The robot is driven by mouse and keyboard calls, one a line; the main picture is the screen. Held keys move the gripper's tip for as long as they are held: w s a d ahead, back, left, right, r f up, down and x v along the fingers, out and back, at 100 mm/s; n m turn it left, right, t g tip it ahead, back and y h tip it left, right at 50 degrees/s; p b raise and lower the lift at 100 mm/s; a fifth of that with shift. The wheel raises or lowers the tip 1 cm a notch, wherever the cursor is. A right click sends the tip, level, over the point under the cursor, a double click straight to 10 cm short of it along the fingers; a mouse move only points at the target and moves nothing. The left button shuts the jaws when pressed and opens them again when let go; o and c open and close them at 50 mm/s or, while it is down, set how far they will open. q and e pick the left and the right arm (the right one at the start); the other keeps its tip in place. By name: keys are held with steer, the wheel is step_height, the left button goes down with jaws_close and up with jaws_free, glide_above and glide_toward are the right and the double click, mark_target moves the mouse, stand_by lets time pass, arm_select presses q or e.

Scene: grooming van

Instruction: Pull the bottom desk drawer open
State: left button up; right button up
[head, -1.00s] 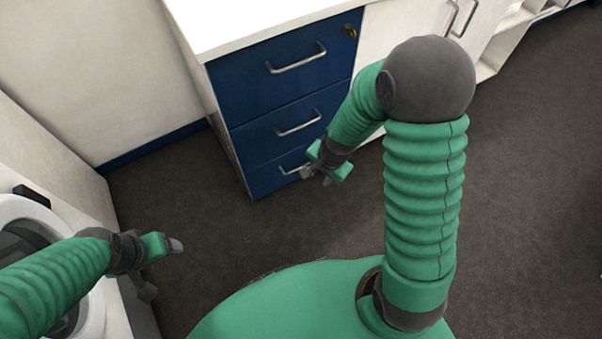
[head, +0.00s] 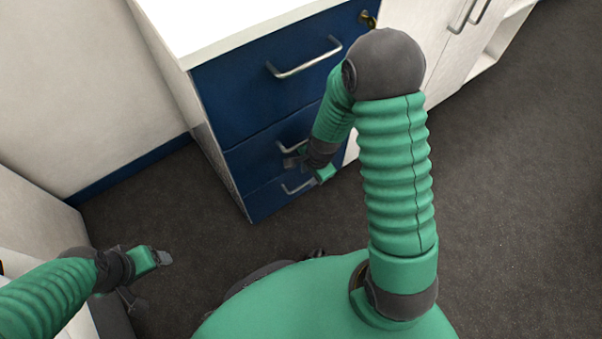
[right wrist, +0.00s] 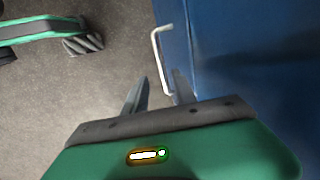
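The bottom drawer (head: 262,204) is the lowest of three blue fronts in the desk and looks shut. Its silver bar handle (head: 298,187) shows just below my right gripper (head: 306,169). That gripper is in front of the drawers, between the middle and bottom handles, with its fingers apart. In the right wrist view a silver handle (right wrist: 158,50) stands out from a blue front (right wrist: 235,30), its near end between or just beyond the open fingertips (right wrist: 157,85). I cannot tell whether they touch it. My left gripper (head: 148,277) is open and empty at lower left.
The middle drawer handle (head: 291,146) is close above my right gripper. The top drawer (head: 255,90) carries a larger handle and a key in its lock (head: 367,19). White cabinets (head: 430,40) adjoin at right.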

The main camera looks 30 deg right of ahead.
steer(key=f+b, duration=0.1)
steer(key=f, duration=0.1)
steer(key=w+f+b, duration=0.1)
steer(key=f+b, duration=0.1)
steer(key=f, duration=0.1)
steer(key=f+b, duration=0.2)
steer(key=shift+w+f, duration=0.25)
steer(key=shift+f, duration=0.05)
steer(key=shift+r, duration=0.1)
jaws_close()
stand_by(0.9)
